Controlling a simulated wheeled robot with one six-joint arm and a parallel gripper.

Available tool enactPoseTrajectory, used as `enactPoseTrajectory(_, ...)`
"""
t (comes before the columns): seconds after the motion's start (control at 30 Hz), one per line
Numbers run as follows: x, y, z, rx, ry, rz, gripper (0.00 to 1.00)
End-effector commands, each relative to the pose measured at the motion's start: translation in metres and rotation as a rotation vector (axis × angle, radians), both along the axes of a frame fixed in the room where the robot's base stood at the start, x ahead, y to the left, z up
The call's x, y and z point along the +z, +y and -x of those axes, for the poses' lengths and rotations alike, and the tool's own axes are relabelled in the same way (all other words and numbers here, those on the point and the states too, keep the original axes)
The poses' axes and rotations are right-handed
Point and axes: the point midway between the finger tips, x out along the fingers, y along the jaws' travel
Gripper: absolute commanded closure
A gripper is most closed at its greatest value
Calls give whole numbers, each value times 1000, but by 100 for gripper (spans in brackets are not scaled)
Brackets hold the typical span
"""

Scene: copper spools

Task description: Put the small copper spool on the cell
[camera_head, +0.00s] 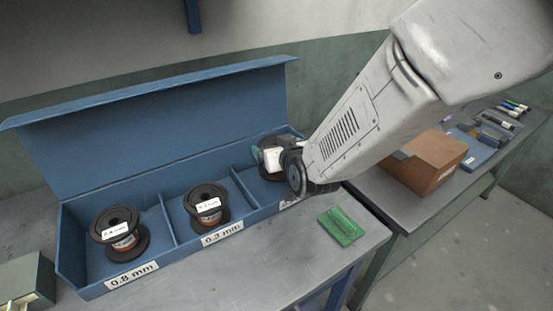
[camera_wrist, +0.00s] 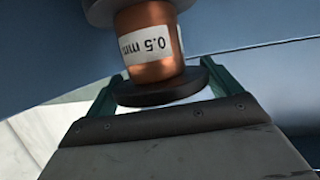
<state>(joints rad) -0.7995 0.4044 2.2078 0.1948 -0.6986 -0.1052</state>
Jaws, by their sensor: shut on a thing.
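A small copper spool (camera_wrist: 150,30) with dark flanges and a white label reading 0.5 mm fills the top of the wrist view. My gripper (camera_wrist: 160,92) is shut on it, with one green-edged finger on each side of its near dark flange. In the head view the spool (camera_head: 270,143) is at the right cell of the blue box (camera_head: 160,222), partly hidden by my gripper (camera_head: 284,161). I cannot tell whether it touches the cell floor. The right cell's front label is mostly covered by my arm.
Two more spools stand in the left cell (camera_head: 120,232) and middle cell (camera_head: 206,205), labelled 0.8 mm and 0.3 mm. The box lid is open behind. A green object (camera_head: 342,226) lies on the bench. A brown carton (camera_head: 427,163) stands on the right bench.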

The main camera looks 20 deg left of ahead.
Motion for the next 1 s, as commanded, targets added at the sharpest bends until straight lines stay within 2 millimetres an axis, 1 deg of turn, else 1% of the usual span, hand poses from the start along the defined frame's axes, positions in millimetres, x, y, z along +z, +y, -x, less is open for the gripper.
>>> enactPoseTrajectory(0.13, -11, 1, 0, 1, -1, -1, 56)
enactPoseTrajectory(0.3, -34, 2, 1, 3, 1, -1, 56)
enactPoseTrajectory(0.33, -36, 2, 1, 3, 1, -1, 56)
enactPoseTrajectory(0.73, -40, 2, 1, 2, -2, -2, 56)
enactPoseTrajectory(0.77, -41, 2, 1, 2, 0, -1, 2)
enactPoseTrajectory(0.8, -41, 2, 1, 2, 0, -1, 0)
enactPoseTrajectory(1.0, -40, 2, 1, 2, 0, -1, 0)
